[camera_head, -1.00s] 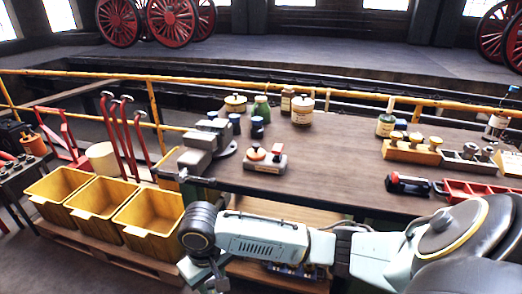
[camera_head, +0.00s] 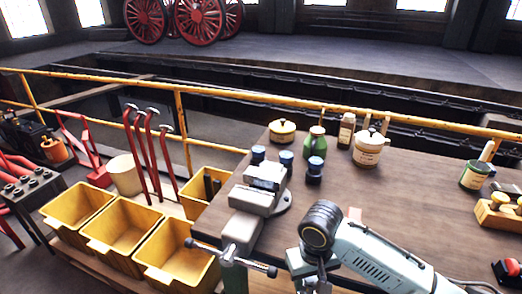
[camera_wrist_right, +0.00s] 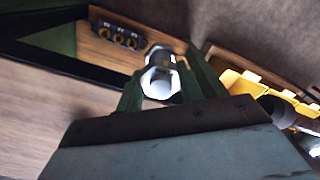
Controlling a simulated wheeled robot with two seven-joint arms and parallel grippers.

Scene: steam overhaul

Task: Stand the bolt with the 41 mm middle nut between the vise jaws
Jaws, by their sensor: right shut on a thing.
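The grey vise (camera_head: 240,230) stands on the bench's left front corner, its jaws (camera_head: 265,177) at the top; the gap between them is not clear. My right gripper (camera_head: 318,272) points down just right of the vise, in front of the bench edge, partly hidden by my wrist. In the right wrist view, my right gripper (camera_wrist_right: 168,72) is shut on a steel bolt (camera_wrist_right: 160,82), seen nearly end-on with a hex face towards the camera. Its middle nut and size cannot be read. The bolt is away from the vise jaws. My left gripper is out of view.
Dark blue-capped pots (camera_head: 314,172), a green bottle (camera_head: 315,142) and cream tins stand behind the vise on the bench (camera_head: 420,215). Yellow bins (camera_head: 120,232) stand to the left. The vise handle (camera_head: 232,258) sticks out in front. The middle of the bench is clear.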

